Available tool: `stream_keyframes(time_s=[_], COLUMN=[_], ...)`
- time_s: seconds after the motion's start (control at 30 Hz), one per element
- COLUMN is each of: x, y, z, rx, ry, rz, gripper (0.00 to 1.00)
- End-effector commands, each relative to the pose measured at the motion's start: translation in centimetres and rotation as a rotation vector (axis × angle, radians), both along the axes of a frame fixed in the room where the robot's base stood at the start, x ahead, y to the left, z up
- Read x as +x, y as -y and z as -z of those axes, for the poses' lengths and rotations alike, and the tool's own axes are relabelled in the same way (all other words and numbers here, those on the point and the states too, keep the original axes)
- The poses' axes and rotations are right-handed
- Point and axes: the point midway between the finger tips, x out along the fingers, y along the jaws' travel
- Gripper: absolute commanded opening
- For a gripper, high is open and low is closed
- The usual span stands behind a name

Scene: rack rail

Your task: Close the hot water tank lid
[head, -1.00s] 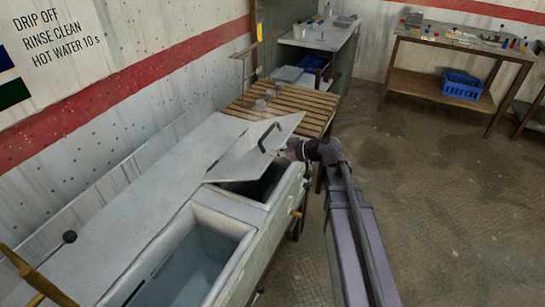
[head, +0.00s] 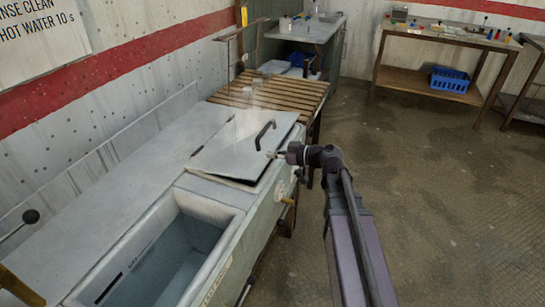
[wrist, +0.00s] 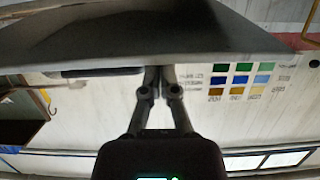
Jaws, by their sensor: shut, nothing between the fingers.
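The grey lid (head: 228,152) of the hot water tank lies nearly flat over its opening, with a thin dark gap under its near edge. Its black bar handle (head: 265,134) stands on top. My gripper (head: 273,155) is at the lid's right edge, beside the handle and not around it. In the wrist view the fingers (wrist: 160,72) are together and empty, their tips at the edge of the dark lid panel (wrist: 150,38). I cannot tell if they press on it. The tank's front wall (head: 262,205) carries a tap (head: 288,200).
A bench with a blue crate (head: 450,80) is at the back right. The floor (head: 430,190) at right is clear.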

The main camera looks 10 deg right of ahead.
Motion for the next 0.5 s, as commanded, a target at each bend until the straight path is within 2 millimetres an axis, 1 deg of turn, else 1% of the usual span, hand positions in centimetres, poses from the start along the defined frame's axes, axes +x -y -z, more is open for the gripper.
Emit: stream_keyframes(time_s=[0.03, 0.5], x=[0.0, -0.2], y=[0.1, 0.6], z=[1.2, 4.4], rx=[0.010, 0.047], ry=[0.007, 0.027], rz=[0.001, 0.002], gripper=[0.00, 0.00])
